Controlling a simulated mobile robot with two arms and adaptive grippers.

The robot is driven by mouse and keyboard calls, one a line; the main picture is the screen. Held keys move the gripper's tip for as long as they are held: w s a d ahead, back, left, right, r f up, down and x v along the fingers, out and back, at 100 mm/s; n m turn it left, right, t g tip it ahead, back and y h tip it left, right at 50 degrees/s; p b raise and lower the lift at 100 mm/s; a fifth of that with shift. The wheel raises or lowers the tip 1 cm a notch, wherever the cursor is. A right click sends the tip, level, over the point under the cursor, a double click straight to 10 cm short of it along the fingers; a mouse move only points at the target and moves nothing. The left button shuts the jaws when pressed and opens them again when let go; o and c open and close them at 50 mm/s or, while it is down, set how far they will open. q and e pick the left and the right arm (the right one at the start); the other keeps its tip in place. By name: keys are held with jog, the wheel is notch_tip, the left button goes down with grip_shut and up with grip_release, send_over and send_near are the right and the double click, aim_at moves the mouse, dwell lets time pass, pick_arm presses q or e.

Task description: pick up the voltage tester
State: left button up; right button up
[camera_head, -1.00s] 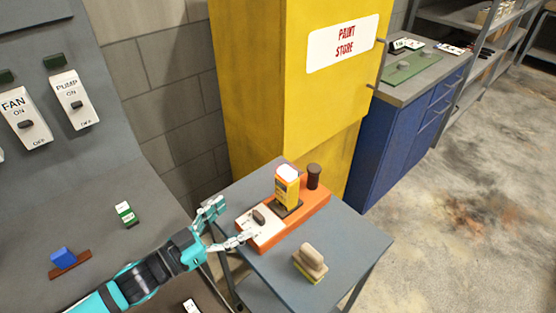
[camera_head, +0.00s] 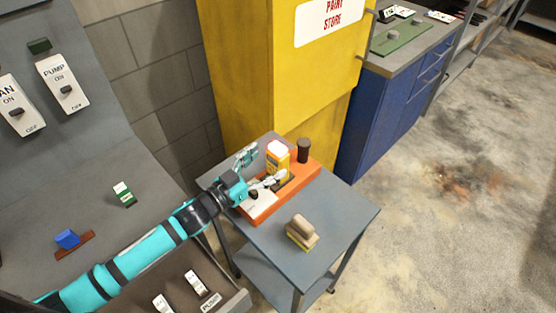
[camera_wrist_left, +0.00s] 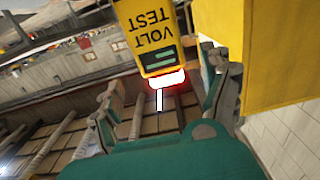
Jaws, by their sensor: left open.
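The voltage tester (camera_head: 278,157) is a small yellow block with a white top. It stands upright in the orange holder (camera_head: 257,212) on the grey side table. In the left wrist view the tester (camera_wrist_left: 148,35) shows its dark "VOLT TEST" lettering upside down. My left gripper (camera_head: 262,167) is open at the left of the tester, with one finger toward the back and one in front. In the wrist view the tester appears between the open fingers; I cannot tell whether they touch it. The tester's lower part is partly hidden by the front finger. My right gripper is out of view.
A dark cylinder (camera_head: 304,150) stands at the holder's right end. A beige block with a yellowish base (camera_head: 301,231) lies on the table (camera_head: 345,211) in front. The yellow paint store cabinet (camera_head: 270,80) rises close behind. The table's right side is bare.

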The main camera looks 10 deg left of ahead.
aim_at(272, 158)
pick_arm(q)
jog(key=p+x, duration=0.1)
jog(key=x, duration=0.3)
jog(key=shift+w+p, duration=0.35)
jog(key=shift+p, duration=0.05)
jog(key=shift+w+d+f, duration=0.1)
jog(key=shift+w+d, duration=0.05)
jog(key=shift+w, duration=0.05)
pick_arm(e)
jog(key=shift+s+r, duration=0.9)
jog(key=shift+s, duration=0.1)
pick_arm(q)
jog(key=shift+c, duration=0.4)
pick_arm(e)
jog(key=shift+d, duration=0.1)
pick_arm(q)
jog(key=c, duration=1.5)
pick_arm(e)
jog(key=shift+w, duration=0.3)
